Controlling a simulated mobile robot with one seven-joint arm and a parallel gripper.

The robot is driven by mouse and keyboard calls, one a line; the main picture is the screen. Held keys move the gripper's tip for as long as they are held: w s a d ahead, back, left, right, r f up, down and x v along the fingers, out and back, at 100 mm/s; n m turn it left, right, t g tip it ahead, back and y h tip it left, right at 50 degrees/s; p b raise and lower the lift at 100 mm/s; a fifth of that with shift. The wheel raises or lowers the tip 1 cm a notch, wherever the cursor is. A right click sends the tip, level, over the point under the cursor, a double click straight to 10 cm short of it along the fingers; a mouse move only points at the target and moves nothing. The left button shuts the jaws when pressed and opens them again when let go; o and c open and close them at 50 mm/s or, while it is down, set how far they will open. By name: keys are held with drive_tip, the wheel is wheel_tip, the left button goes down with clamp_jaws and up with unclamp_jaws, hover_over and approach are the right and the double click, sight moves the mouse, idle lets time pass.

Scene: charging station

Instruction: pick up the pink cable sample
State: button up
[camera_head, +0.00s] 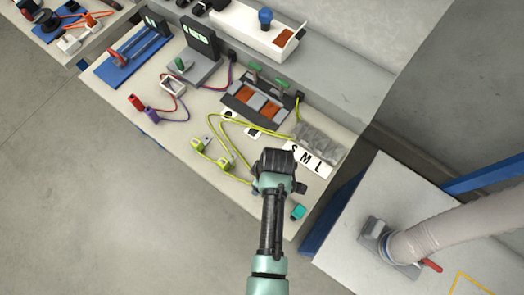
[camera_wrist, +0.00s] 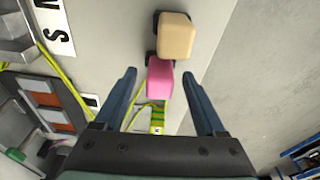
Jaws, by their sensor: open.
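The pink cable sample (camera_wrist: 160,80) shows in the wrist view as a small pink block with a dark part at its far end. It lies on the pale bench top between the two blue fingers as seen from the wrist. My gripper (camera_wrist: 159,73) is open, with a finger on each side of the sample in the picture. I cannot tell the height gap between fingers and sample. In the head view my gripper (camera_head: 275,158) is over the bench's front right part, and the pink sample is hidden there.
A beige block (camera_wrist: 175,37) lies close beyond the pink one. A yellow-green cable (camera_head: 215,125) and connectors lie left of my gripper. The S M L label (camera_head: 308,160) is at its right, a teal block (camera_head: 298,212) near the bench edge. A fixture with orange pads (camera_head: 258,100) stands behind.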

clamp_jaws()
drive_tip(key=shift+r, duration=0.1)
idle(0.3)
